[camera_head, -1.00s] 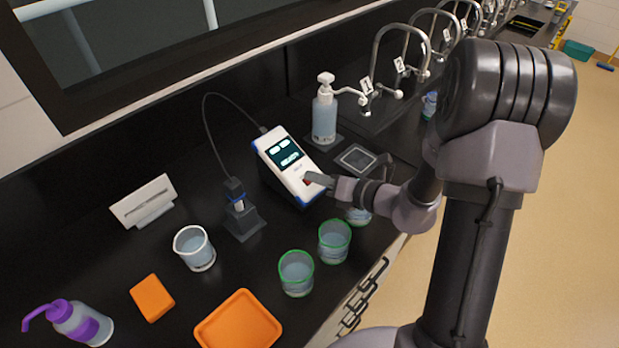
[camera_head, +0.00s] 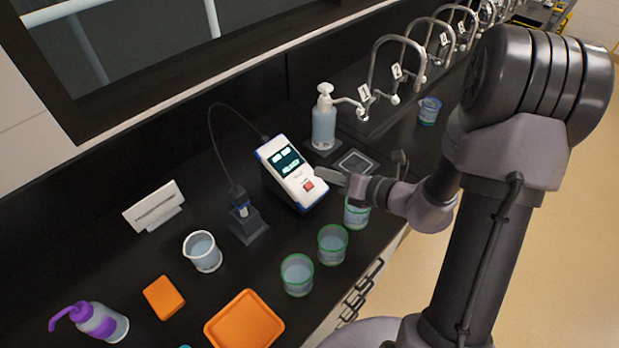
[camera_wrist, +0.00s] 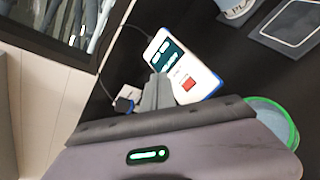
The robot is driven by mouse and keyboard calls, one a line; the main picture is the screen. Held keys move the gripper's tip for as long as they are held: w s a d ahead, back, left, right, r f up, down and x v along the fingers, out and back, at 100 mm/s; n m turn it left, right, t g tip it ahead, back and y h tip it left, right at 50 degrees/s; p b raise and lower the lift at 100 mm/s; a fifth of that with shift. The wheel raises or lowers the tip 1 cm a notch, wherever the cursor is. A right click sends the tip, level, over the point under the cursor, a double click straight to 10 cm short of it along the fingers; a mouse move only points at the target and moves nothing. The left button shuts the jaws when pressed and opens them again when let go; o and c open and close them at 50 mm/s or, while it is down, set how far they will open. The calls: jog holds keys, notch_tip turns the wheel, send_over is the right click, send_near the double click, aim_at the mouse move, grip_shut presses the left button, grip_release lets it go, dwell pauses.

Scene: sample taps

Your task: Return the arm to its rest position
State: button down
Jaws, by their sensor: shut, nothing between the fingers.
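My gripper (camera_head: 328,175) is shut and empty. In the head view its tip is just right of the red button on the white and blue meter (camera_head: 292,176), with what looks like a small gap. In the wrist view my gripper (camera_wrist: 158,90) points at the meter (camera_wrist: 180,68), whose screen is lit and whose red button shows beside the fingers. My arm reaches in from the right, over the front edge of the black bench.
Green-rimmed beakers (camera_head: 297,274) stand along the bench front, one partly under my gripper. A pump bottle (camera_head: 324,120), taps (camera_head: 376,70) and a probe in its stand (camera_head: 244,215) are behind. An orange tray (camera_head: 246,322) lies at front left. Open floor is at right.

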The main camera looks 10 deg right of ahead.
jog(key=shift+f, duration=0.1)
jog(key=s+a+r+n+g+y+b, duration=0.1)
jog(key=s+a+r+n+g+b, duration=0.45)
jog(key=s+a+n, duration=0.85)
jog(key=s+d+r+n+h, duration=0.1)
jog(key=s+d+n+h, duration=0.3)
jog(key=n, duration=0.5)
jog(key=s+d+r+n+h+b, duration=0.1)
jog(key=s+d+r+n+h, duration=0.1)
jog(key=n, duration=0.7)
jog(key=s+d+h, duration=0.1)
jog(key=s+d, duration=0.1)
jog(key=shift+s+d+n+h, duration=0.2)
jog(key=shift+d+n+h, duration=0.1)
jog(key=shift+d+h, duration=0.1)
